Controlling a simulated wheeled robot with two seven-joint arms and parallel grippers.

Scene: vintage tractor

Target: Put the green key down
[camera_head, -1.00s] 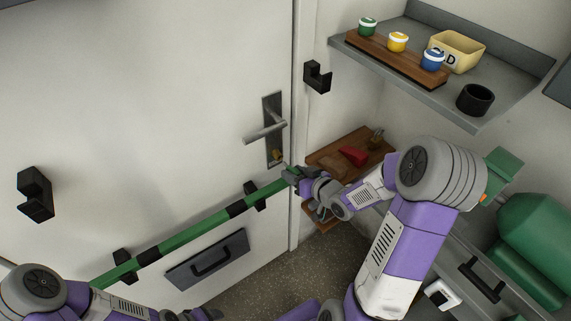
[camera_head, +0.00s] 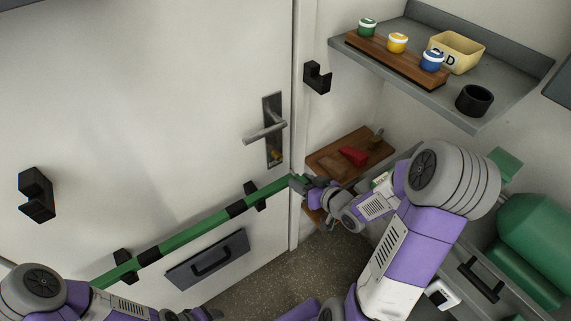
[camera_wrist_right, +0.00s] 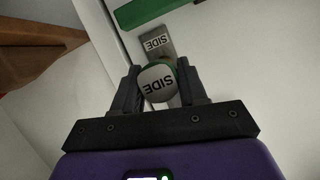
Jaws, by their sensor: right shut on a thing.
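My right gripper (camera_head: 300,184) is beside the door frame, just below and right of the lock plate. In the right wrist view the gripper (camera_wrist_right: 160,90) is shut on the green key (camera_wrist_right: 157,82). Its round head shows a white face reading "SIDE" and a green rim; the rest of the key is hidden behind the head. A grey plate marked "SIDE" (camera_wrist_right: 157,42) is on the white surface beyond it. My left arm comes in at the bottom left; its fingers do not show.
The white door has a handle (camera_head: 265,133) and a green bar (camera_head: 190,233). A wooden shelf (camera_head: 325,158) holding a red thing (camera_head: 353,155) is in the corner. The upper grey shelf (camera_head: 455,108) carries several lidded jars, a yellow box (camera_head: 457,50) and a black cup (camera_head: 474,100).

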